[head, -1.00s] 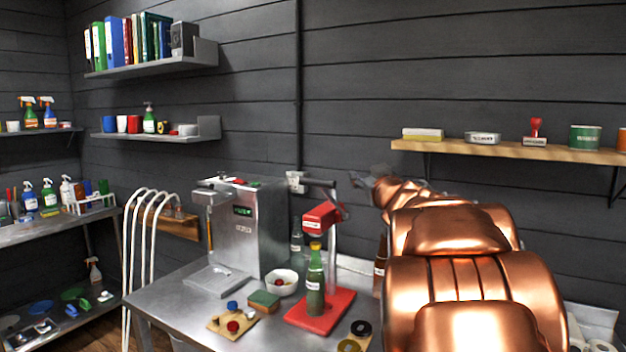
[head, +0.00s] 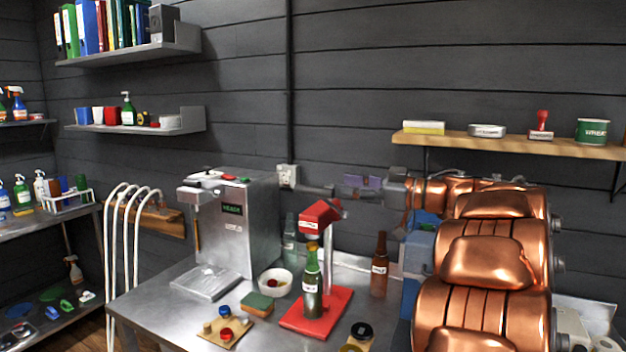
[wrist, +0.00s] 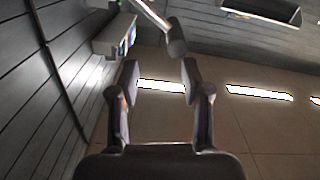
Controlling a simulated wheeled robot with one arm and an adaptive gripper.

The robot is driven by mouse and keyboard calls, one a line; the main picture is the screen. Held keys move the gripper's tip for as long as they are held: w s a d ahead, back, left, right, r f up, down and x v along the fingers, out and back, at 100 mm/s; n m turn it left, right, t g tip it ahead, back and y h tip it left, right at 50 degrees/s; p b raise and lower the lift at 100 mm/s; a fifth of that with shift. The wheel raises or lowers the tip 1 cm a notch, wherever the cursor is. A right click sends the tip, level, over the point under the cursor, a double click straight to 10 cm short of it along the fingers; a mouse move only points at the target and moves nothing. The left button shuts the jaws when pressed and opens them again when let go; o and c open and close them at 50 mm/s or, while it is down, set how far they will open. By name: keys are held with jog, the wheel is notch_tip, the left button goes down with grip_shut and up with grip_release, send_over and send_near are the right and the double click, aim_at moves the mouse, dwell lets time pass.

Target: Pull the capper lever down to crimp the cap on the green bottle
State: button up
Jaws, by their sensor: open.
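The green bottle (head: 312,288) stands upright on the red base of the capper (head: 330,305), under its red head (head: 320,215). An orange-yellow cap sits on the bottle's neck. The capper's grey lever (head: 316,190) sticks out roughly level to the left above the head. My gripper (head: 350,184) is above and right of the capper head, pointing left, near the lever's right part. In the wrist view my gripper (wrist: 160,75) is open and empty. A bar with a dark rounded end (wrist: 177,45), apparently the lever, shows just beyond the right fingertip; I cannot tell if they touch.
A brown bottle (head: 379,268) stands right of the capper. A white bowl (head: 275,283), a sponge (head: 257,303) and a steel machine (head: 235,225) are to the left. A wooden shelf (head: 500,146) hangs at right.

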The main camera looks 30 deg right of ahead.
jog(key=p+x, duration=0.1)
jog(key=x, duration=0.7)
jog(key=shift+s+p, duration=0.1)
jog(key=shift+p, duration=0.3)
grip_shut()
